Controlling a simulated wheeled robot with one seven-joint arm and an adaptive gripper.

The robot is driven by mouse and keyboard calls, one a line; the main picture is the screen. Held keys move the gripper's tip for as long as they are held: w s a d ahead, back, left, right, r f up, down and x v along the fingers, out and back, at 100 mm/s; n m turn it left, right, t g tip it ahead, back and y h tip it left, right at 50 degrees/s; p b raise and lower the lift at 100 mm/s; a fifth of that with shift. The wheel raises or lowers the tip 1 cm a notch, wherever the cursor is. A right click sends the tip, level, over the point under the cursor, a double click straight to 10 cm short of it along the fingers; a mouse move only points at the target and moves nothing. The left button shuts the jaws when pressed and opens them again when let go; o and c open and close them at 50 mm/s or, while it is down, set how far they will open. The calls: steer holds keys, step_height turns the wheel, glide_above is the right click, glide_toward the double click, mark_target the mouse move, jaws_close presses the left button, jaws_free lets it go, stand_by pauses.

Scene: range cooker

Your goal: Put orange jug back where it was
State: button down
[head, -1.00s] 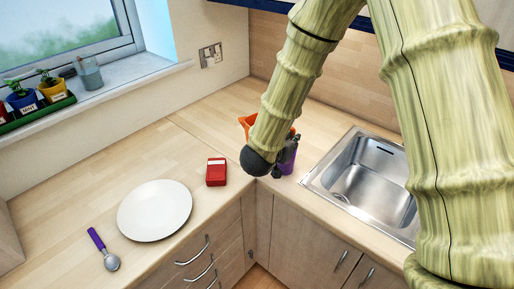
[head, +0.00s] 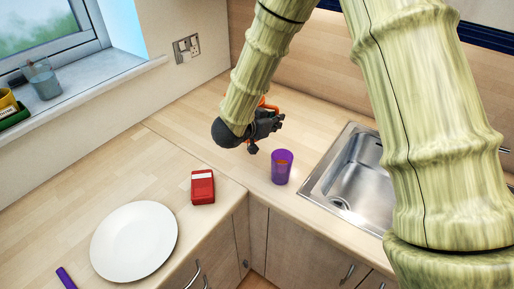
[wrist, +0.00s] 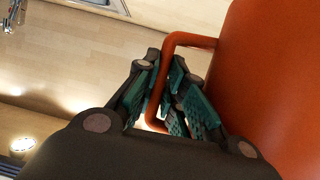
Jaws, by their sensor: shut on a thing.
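The orange jug (wrist: 280,70) fills the right side of the wrist view. Its handle runs between the fingers of my gripper (wrist: 165,100), which is shut on it. In the head view only a small orange part of the jug (head: 268,105) shows behind my gripper (head: 262,128); my arm hides the rest. My gripper is over the counter near the corner, left of the sink. I cannot tell whether the jug's base touches the counter.
A red box (head: 202,187), a white plate (head: 134,242) and a purple handle (head: 66,278) lie to the left. The sink (head: 350,175) is at right. The counter behind is clear.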

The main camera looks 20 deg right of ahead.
steer(key=f, duration=0.1)
steer(key=f+p, duration=0.1)
steer(key=f, duration=0.1)
steer(key=w+f, duration=0.1)
steer(key=f, duration=0.1)
steer(key=shift+a+f, duration=0.1)
steer(key=shift+a, duration=0.15)
steer(key=f+p, duration=0.2)
steer(key=f, duration=0.1)
steer(key=shift+s+f, duration=0.15)
steer(key=shift+s, duration=0.05)
steer(key=shift+s+f, duration=0.15)
steer(key=shift+f, duration=0.5)
steer(key=c, duration=1.5)
jaws_free()
steer(key=shift+r, duration=0.15)
